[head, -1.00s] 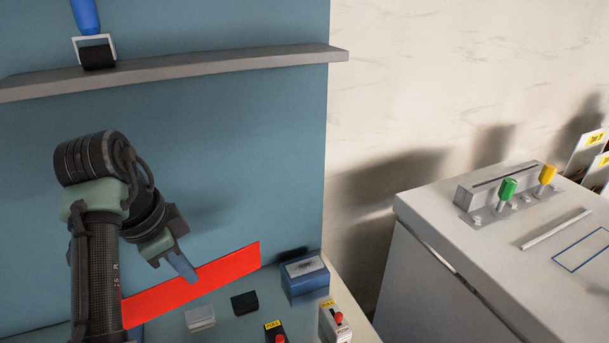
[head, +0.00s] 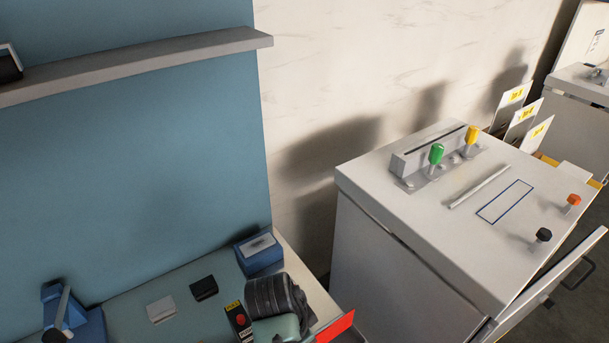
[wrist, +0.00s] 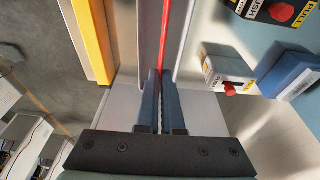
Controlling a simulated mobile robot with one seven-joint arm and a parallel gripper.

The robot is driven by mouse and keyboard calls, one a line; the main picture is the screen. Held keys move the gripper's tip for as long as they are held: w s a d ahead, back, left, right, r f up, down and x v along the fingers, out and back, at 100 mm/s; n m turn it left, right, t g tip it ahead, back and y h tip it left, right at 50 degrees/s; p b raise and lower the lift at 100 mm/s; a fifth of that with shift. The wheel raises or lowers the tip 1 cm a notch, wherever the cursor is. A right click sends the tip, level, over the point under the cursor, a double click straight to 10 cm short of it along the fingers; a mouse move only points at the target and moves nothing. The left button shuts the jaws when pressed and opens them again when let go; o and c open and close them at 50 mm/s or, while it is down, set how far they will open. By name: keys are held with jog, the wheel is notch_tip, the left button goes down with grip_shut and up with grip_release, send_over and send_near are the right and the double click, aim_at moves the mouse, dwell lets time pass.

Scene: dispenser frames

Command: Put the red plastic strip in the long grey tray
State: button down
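The red plastic strip (head: 338,326) shows only as a short red piece at the lower edge of the head view, beside my dark arm joint. In the wrist view the strip (wrist: 179,40) is seen edge-on as a thin red line running away from between my fingertips. My gripper (wrist: 161,85) has its two blue fingers almost together, closed on the strip. The gripper itself is hidden in the head view.
A white cabinet (head: 390,205) at the right carries a grey slotted block (head: 405,162), green and yellow levers, a light bar (head: 479,187) and a blue outlined rectangle. A gap separates it from the bench, which holds a blue box (head: 259,256) and a black block (head: 204,288).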

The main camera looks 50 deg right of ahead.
jog(key=shift+f+p, duration=0.4)
jog(key=shift+f, duration=2.75)
jog(key=c, duration=1.1)
grip_release()
jog(key=shift+f, duration=0.1)
jog(key=shift+o, duration=0.2)
